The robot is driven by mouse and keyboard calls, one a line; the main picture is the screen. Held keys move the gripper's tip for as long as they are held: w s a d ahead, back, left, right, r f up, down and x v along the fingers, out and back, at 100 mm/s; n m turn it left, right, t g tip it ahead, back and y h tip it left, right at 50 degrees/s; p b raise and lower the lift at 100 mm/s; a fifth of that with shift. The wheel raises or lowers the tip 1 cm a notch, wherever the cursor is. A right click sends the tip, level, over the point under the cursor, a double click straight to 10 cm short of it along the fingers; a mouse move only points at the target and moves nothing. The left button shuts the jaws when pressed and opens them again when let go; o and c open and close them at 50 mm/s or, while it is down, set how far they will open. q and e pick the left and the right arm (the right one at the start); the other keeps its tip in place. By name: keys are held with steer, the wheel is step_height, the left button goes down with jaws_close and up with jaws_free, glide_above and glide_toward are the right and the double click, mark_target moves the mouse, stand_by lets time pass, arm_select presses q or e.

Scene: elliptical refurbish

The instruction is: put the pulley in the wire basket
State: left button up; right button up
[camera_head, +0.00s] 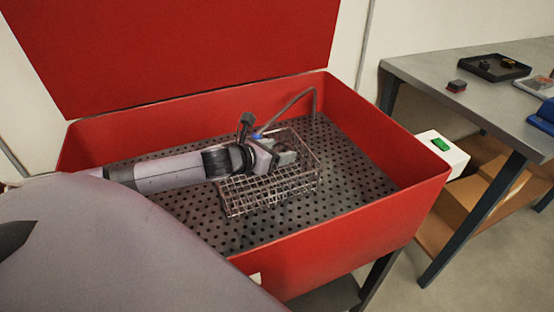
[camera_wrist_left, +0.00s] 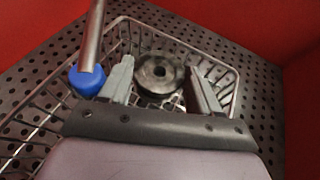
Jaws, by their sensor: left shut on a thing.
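The pulley (camera_wrist_left: 158,74), a dark grey metal wheel with a centre hole, sits between the fingers of my left gripper (camera_wrist_left: 160,88) in the left wrist view. My left gripper (camera_head: 284,152) is shut on it, over the wire basket (camera_head: 262,196). The basket is an open metal mesh box on the perforated floor of a red tub, and its rim shows around the pulley in the wrist view (camera_wrist_left: 237,92). I cannot tell how far the pulley is above the basket's bottom. In the head view the gripper mostly hides the pulley. My right gripper is not in view.
The red tub (camera_head: 345,232) has high walls and a raised lid (camera_head: 180,45). A metal spout (camera_head: 296,98) with a blue tip (camera_wrist_left: 87,78) stands close beside my gripper. The perforated floor (camera_head: 350,165) right of the basket is clear. A grey table (camera_head: 430,75) stands at right.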

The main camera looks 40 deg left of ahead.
arm_select(q)
step_height(320, 180, down, 2)
steer(key=shift+f, duration=0.25)
steer(key=shift+f+b, duration=0.4)
steer(key=shift+f, duration=0.2)
steer(key=o, duration=1.1)
